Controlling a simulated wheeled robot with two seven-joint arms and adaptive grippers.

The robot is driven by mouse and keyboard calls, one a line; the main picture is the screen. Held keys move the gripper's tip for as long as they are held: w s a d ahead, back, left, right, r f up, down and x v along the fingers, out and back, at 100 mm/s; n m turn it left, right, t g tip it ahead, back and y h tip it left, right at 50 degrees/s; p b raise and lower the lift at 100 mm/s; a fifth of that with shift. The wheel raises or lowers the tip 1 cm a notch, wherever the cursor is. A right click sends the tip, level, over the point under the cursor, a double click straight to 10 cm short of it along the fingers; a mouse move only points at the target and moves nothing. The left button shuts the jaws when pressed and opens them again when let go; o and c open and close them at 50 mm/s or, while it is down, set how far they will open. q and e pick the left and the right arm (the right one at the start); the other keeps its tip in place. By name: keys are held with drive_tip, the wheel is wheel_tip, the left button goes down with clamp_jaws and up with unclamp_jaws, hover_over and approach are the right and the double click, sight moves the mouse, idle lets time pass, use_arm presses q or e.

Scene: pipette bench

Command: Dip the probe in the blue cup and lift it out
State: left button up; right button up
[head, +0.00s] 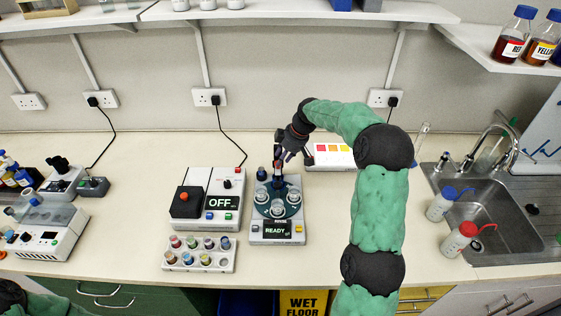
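My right gripper (284,156) hangs over the back of a grey device whose display (277,229) reads READY. The device carries a dark teal round plate (277,197) with several small clear cups on it. A slim dark upright piece (279,181) stands at the back of the plate, right below the gripper. It may be the probe, but its lower end and any grip on it are too small to make out. I cannot tell which cup is the blue one. My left gripper is out of view; only a bit of my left arm shows at the lower left corner.
Left of the device stand a box (222,203) reading OFF and a white rack (199,261) of coloured vials. A panel with coloured squares (331,150) lies behind my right arm. A sink (485,225) and two wash bottles (440,205) are at right.

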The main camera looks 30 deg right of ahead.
drive_tip(key=shift+x, duration=1.15)
clamp_jaws()
wheel_tip(320, 180, up, 6)
drive_tip(key=p, duration=0.2)
drive_tip(key=shift+p, duration=0.3)
drive_tip(key=shift+w+f, duration=0.1)
drive_tip(key=shift+w, duration=0.05)
unclamp_jaws()
